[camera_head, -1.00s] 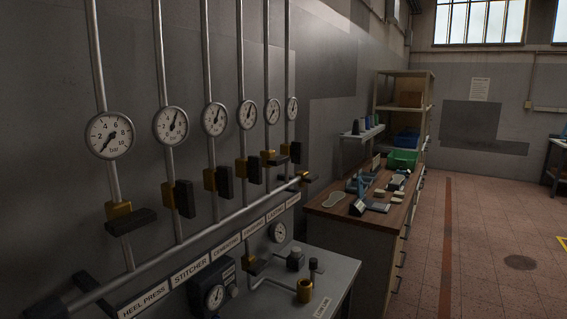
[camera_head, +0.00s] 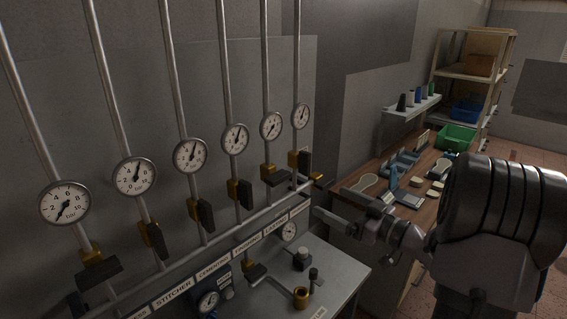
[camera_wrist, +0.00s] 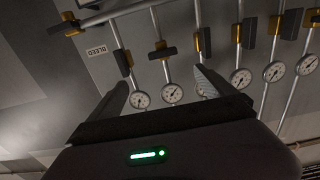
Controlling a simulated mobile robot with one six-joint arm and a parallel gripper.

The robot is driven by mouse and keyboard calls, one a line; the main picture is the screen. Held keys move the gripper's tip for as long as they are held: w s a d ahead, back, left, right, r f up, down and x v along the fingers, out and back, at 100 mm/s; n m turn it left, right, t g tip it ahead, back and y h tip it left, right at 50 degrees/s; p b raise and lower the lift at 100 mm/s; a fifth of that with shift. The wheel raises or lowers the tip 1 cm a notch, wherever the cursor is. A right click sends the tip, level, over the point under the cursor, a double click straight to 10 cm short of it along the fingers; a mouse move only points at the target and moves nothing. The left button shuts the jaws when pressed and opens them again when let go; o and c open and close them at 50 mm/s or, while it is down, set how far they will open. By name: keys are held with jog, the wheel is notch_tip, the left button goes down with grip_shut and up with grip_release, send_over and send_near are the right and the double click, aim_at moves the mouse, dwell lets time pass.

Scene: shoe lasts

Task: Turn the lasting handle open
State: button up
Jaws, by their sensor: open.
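The lasting valve is on the fifth pipe from the left, above the LASTING label (camera_head: 276,226). Its dark lasting handle (camera_head: 275,176) lies crosswise to the pipe, and the needle of its gauge (camera_head: 271,126) points to the lower left. In the wrist view, which is upside down, the lasting handle (camera_wrist: 162,52) shows crosswise beyond the fingertips. My gripper (camera_head: 328,204) is to the right of the valve, apart from it and pointing toward the wall. Its two fingers (camera_wrist: 160,80) are spread with nothing held between them.
Neighbouring handles (camera_head: 244,193) and (camera_head: 302,160) lie along their pipes. The far-left handle (camera_head: 98,270) is crosswise. A bleed valve (camera_wrist: 72,25) sits at the rail's end. Below is a grey bench (camera_head: 335,275) with fittings; a cluttered wooden workbench (camera_head: 420,213) stands right.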

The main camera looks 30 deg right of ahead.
aim_at(283, 179)
jog(key=x, duration=1.7)
jog(key=shift+a, duration=0.45)
jog(key=shift+f, duration=0.1)
jog(key=c, duration=1.4)
